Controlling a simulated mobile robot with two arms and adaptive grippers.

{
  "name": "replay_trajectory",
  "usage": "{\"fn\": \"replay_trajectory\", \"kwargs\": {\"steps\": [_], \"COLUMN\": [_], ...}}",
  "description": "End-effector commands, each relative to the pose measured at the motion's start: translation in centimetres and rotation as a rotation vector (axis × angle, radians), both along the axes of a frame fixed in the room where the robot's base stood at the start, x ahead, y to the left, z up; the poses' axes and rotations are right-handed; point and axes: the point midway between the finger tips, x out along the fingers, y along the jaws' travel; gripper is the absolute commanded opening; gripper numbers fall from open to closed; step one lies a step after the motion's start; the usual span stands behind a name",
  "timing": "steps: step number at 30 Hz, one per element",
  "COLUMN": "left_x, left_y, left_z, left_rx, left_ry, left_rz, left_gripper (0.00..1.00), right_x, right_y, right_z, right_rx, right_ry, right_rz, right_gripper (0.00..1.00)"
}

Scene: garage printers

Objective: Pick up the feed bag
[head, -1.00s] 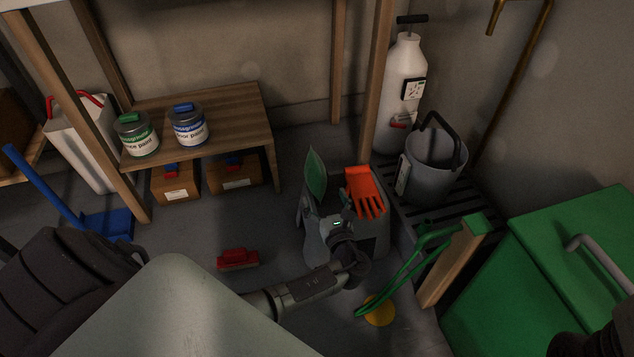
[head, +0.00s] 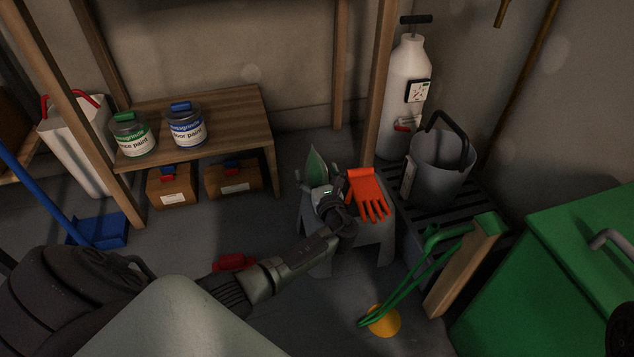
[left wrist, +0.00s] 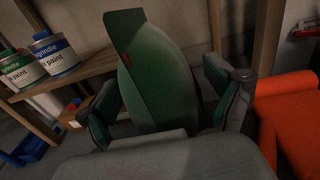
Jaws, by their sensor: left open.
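The feed bag, a green upright pouch (head: 316,163), stands at the far side of a grey stool. It fills the middle of the left wrist view (left wrist: 158,78), with a flat folded top and a small red mark. My left gripper (head: 320,190) is open, right at the bag's near side. In the left wrist view its dark fingers stand left and right of the bag's lower part, with the bag between them. I cannot tell if either finger touches it. The bag's lower end is hidden by the gripper. My right gripper is not in view.
An orange glove (head: 367,193) lies on the grey stool (head: 378,240) close to the gripper's right. A grey bucket (head: 440,170) and white sprayer (head: 403,100) stand further right. Paint cans (head: 187,127) stand on a wooden shelf (head: 235,110) to the left.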

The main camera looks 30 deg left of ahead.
Motion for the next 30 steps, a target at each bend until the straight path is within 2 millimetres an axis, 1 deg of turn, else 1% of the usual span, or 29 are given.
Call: {"fn": "replay_trajectory", "kwargs": {"steps": [3,11,12,13,24,29,30], "left_x": [0.0,0.0,0.0,0.0,0.0,0.0,0.0], "left_y": [0.0,-0.1,-0.1,-0.1,-0.1,-0.1,-0.1], "left_z": [0.1,0.1,0.1,0.1,0.2,1.1,1.6], "left_rx": [0.0,-0.001,-0.001,-0.001,-0.001,-0.001,-0.001], "left_ry": [0.0,-0.001,-0.001,-0.001,-0.001,-0.002,-0.003], "left_rz": [0.0,0.0,0.0,0.0,0.0,0.0,0.0], "left_gripper": [0.92,0.48,0.42,0.38,0.38,0.38,0.38], "right_x": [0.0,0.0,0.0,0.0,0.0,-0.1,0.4], "right_y": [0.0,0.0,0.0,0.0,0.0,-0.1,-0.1], "right_z": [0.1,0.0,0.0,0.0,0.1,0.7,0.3], "right_rx": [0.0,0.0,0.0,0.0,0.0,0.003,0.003], "right_ry": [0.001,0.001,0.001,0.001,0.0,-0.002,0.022], "right_rz": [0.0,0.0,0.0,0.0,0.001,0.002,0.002], "right_gripper": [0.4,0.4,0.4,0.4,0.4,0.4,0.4]}}
